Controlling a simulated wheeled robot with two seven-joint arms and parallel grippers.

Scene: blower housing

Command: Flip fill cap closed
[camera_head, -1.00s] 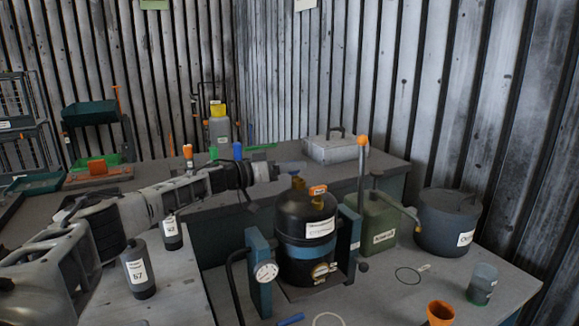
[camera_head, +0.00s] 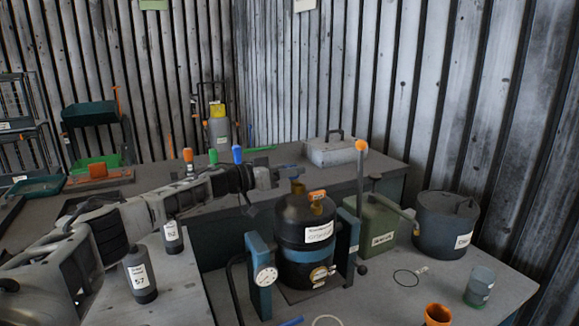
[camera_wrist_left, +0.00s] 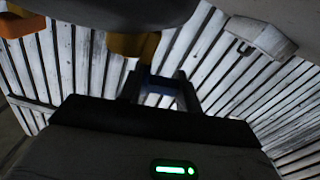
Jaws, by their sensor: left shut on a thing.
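The blower housing (camera_head: 306,231) is a black upright vessel with a blue band, held between blue posts, in the middle right of the head view. On its top are a brass-coloured fill cap piece (camera_head: 297,187) and an orange tag (camera_head: 317,195). My left gripper (camera_head: 291,170) reaches in from the left at the top of the housing, beside the brass piece. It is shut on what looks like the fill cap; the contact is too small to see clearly. In the left wrist view, the finger pair (camera_wrist_left: 160,88) shows close to a brass-yellow part (camera_wrist_left: 133,45).
A green can (camera_head: 373,228) and a dark lidded pot (camera_head: 445,222) stand right of the housing. An orange cup (camera_head: 438,314) and grey cup (camera_head: 480,286) stand near the front. Bottles 57 (camera_head: 140,273) and 52 (camera_head: 172,236) stand by my left arm. A metal box (camera_head: 335,151) sits behind.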

